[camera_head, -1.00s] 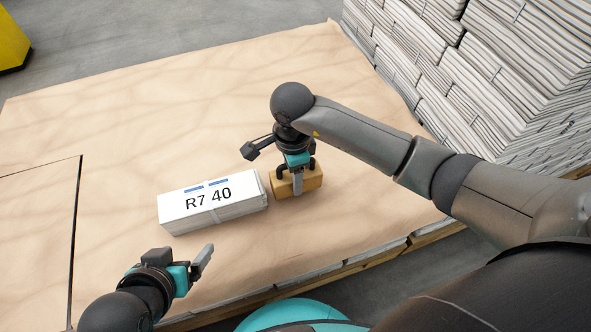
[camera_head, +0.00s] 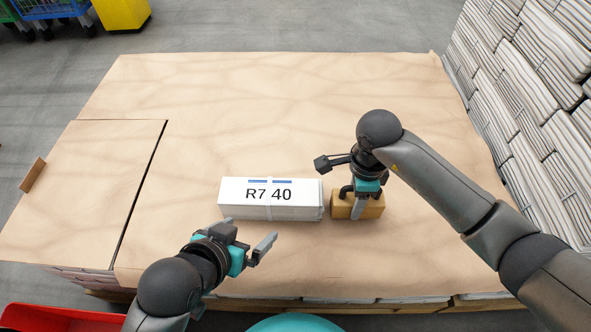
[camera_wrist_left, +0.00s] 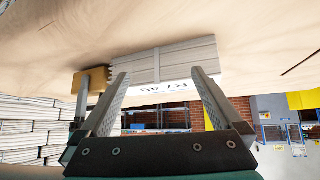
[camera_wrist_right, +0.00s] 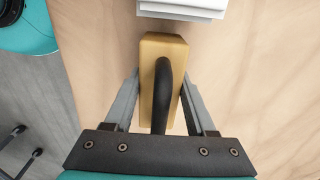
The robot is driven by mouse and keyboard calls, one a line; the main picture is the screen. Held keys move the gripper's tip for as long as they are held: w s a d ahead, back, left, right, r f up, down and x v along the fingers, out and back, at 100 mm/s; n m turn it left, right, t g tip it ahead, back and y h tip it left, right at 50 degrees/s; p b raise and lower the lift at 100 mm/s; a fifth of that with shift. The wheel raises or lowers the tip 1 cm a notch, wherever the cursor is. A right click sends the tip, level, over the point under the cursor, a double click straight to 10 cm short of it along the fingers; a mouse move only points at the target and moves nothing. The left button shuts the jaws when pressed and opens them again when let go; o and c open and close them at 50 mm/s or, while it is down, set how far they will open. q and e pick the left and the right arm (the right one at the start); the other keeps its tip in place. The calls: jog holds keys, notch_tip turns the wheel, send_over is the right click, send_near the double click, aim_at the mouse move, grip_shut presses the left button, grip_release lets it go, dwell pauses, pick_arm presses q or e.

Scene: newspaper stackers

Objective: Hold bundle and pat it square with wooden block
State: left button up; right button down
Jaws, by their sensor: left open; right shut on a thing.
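The white newspaper bundle (camera_head: 270,210), labelled "R7 40" and tied with a strap, lies flat on the paper-covered stack (camera_head: 270,100). The yellow-brown wooden block (camera_head: 372,209), with a black handle (camera_wrist_right: 162,90), stands just right of it, a narrow gap between them. My right gripper (camera_wrist_right: 160,75) is shut on the block's handle, its fingers either side. My left gripper (camera_head: 255,242) is open and empty in front of the bundle's near side, apart from it. In the left wrist view the bundle (camera_wrist_left: 165,62) lies beyond the open fingers, with the block (camera_wrist_left: 90,78) beside it.
Tall newspaper stacks (camera_head: 535,85) stand at the right. A seam (camera_head: 140,195) in the paper cover runs left of the bundle. A red bin (camera_head: 60,318) is at lower left, a yellow bin (camera_head: 122,12) at far left. The cover behind the bundle is clear.

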pick_arm(q)
jog(key=d+m+g+h, duration=0.1)
jog(key=d+m, duration=0.1)
jog(key=d, duration=0.1)
jog(key=d+m+g+h, duration=0.1)
jog(key=d+m+g, duration=0.1)
jog(key=d+m, duration=0.1)
jog(key=w+d+m+g+h, duration=0.1)
jog(key=d+m+h, duration=0.1)
jog(key=d+m, duration=0.1)
jog(key=shift+w+d+g, duration=0.1)
jog(key=shift+d+g, duration=0.3)
jog(key=shift+d, duration=0.05)
jog(key=d+m+g, duration=0.1)
jog(key=m+g, duration=0.1)
jog(key=m, duration=0.1)
jog(key=m+g+y, duration=0.1)
jog(key=m+y, duration=0.3)
jog(key=y, duration=0.3)
send_near(277, 200)
jog(key=shift+w+a+f, duration=0.15)
jog(key=shift+w+f, duration=0.3)
jog(key=shift+w, duration=0.15)
jog(key=shift+w+a+f, duration=0.15)
jog(key=shift+w+f, duration=0.35)
jog(key=shift+w, duration=0.05)
notch_tip(277, 200, down, 12)
jog(key=shift+r, duration=0.1)
